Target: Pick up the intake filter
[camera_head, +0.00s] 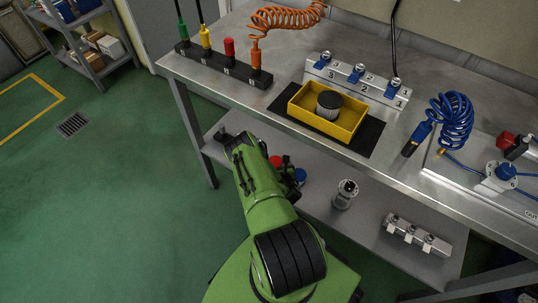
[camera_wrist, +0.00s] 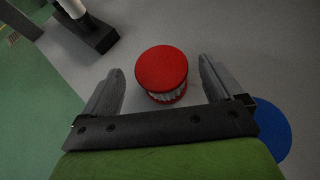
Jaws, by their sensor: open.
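A round pleated filter with a red cap (camera_wrist: 161,70) stands on the grey surface between the fingers of my open gripper (camera_wrist: 160,80). The fingers stand apart from its sides. In the head view its red top (camera_head: 275,161) shows on the lower shelf beside my green arm, which hides much of this spot. Another pleated filter with a dark cap (camera_head: 329,104) stands in a yellow tray (camera_head: 296,112) on the upper bench. The frames do not show which of them is the intake filter.
A blue round thing (camera_wrist: 272,128) lies close to my right finger. A black block with a white cylinder (camera_wrist: 92,35) is at the upper left. The lower shelf also holds a metal cylinder (camera_head: 345,195) and a metal rack (camera_head: 416,236). The upper bench overhangs this shelf.

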